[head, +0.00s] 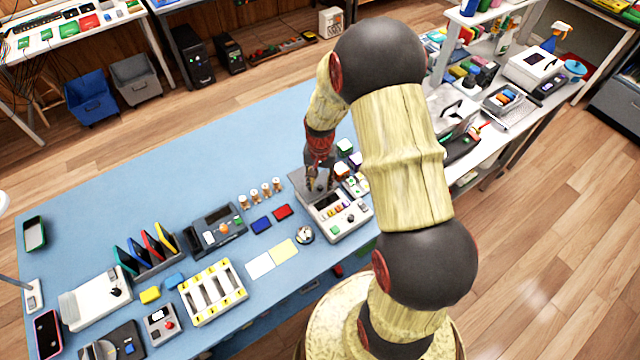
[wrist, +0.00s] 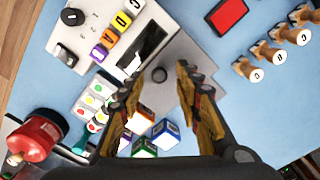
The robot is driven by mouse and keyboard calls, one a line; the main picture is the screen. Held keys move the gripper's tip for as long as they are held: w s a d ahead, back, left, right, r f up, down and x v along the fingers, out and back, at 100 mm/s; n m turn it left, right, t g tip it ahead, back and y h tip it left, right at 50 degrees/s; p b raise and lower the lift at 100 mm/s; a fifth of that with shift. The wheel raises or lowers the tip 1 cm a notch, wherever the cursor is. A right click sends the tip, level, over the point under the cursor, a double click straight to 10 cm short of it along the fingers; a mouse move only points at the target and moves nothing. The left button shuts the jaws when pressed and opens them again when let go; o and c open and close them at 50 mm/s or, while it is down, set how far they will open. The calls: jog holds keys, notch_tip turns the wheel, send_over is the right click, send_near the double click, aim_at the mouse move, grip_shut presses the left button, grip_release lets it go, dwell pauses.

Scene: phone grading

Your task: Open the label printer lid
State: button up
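The device under my gripper looks like the label printer (head: 346,226); it has a white front panel with coloured keys, a dark window and a grey lid. In the wrist view its panel (wrist: 85,36) is at the upper left. The grey lid (wrist: 192,52) lies flat and looks closed, with a small dark knob (wrist: 159,75) on it. My gripper (head: 319,184) points down over the lid. In the wrist view my gripper (wrist: 158,82) is open, a finger on each side of the knob. I cannot tell the height of the fingertips or whether they touch anything.
Small coloured cubes (wrist: 165,133) stand close behind the printer. Wooden stamps (head: 265,190) and a red pad (head: 283,211) lie to its left. The blue table (head: 150,190) is clear at the back left.

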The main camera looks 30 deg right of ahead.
jog(key=shift+f, duration=0.4)
jog(key=shift+c, duration=0.3)
jog(key=c, duration=0.7)
grip_shut()
